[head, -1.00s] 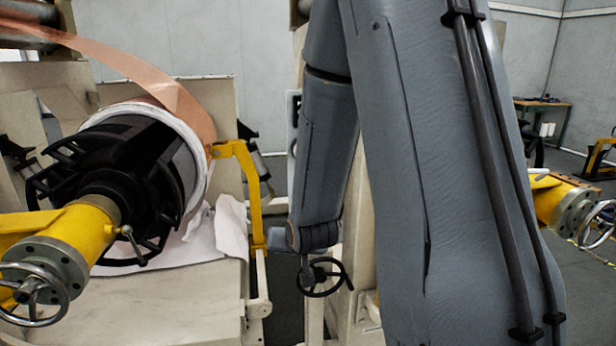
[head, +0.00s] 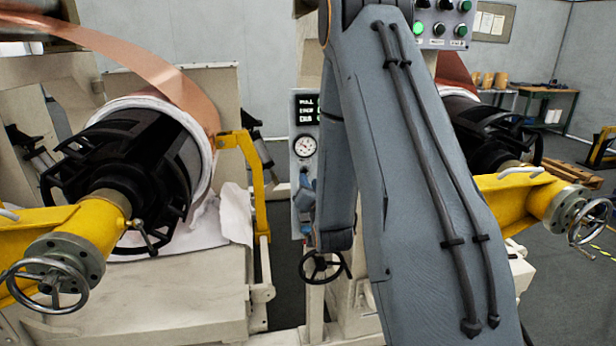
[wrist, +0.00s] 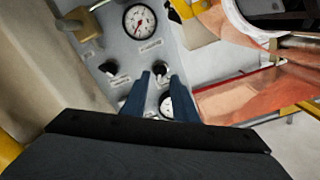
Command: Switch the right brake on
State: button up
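A grey control panel (wrist: 105,45) fills the upper left of the wrist view. It carries two black knob switches with small labels too blurred to read. One switch (wrist: 107,68) is left of my fingers. The other (wrist: 160,68) appears just beyond and between my fingertips, with contact not clear. I cannot tell which is the right brake. My gripper (wrist: 160,76) has two blue fingers apart, with nothing clearly held. In the head view the panel (head: 298,165) stands behind my arm, and my gripper (head: 304,193) is a small blue shape at its front, partly hidden.
Round gauges (wrist: 139,20) sit on the panel. A copper foil roll with a black hub (head: 125,175) and yellow arm (head: 95,235) stands left. A handwheel (head: 325,266) is below the panel. Another yellow arm with a handwheel (head: 590,222) is at right.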

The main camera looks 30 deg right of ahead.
jog(key=x, duration=0.3)
jog(key=shift+w+p, duration=0.1)
jog(key=shift+p, duration=0.25)
grip_shut()
jog(key=shift+n, duration=0.3)
jog(key=n+b, duration=0.7)
jog(key=n, duration=0.4)
jog(key=shift+n, duration=0.3)
